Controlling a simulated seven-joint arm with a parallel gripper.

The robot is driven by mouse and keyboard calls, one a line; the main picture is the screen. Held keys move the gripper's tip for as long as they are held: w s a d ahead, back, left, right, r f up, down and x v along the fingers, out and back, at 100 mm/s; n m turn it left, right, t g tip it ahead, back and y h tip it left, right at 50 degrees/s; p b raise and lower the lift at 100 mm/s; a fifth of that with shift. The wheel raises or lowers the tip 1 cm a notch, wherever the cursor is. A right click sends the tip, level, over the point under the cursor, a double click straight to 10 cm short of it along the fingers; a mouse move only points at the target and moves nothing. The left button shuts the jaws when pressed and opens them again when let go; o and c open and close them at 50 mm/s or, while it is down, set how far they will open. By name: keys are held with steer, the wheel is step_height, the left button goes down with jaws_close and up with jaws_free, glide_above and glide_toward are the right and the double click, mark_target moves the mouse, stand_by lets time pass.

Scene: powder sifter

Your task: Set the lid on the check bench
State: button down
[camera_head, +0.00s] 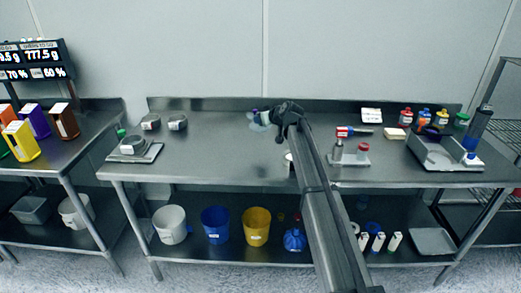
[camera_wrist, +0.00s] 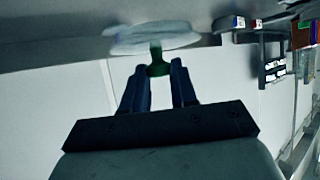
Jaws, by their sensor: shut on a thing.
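A translucent, pale round lid with a green knob (camera_wrist: 150,38) is in my gripper (camera_wrist: 158,78), whose fingers are shut on the knob. In the head view the lid (camera_head: 256,125) is a small pale shape over the back middle of the long steel bench (camera_head: 215,165). My gripper (camera_head: 270,116) is just right of it there. The lid appears clear of the bench top, but I cannot tell its exact height. No label shows which bench is the check bench.
On the bench's left are grey round pans (camera_head: 150,122) and a scale (camera_head: 134,153). A small stand with a red-topped piece (camera_head: 363,150), bottles (camera_head: 425,117) and a grey tray (camera_head: 440,158) are right of my arm. The bench's left middle is clear. A left table (camera_head: 75,150) holds coloured boxes.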

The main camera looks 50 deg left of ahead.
steer(key=shift+f, duration=4.95)
steer(key=shift+f, duration=0.15)
steer(key=c, duration=0.9)
jaws_free()
steer(key=shift+r, duration=0.2)
steer(key=v, duration=1.2)
steer(key=shift+s+f, duration=0.1)
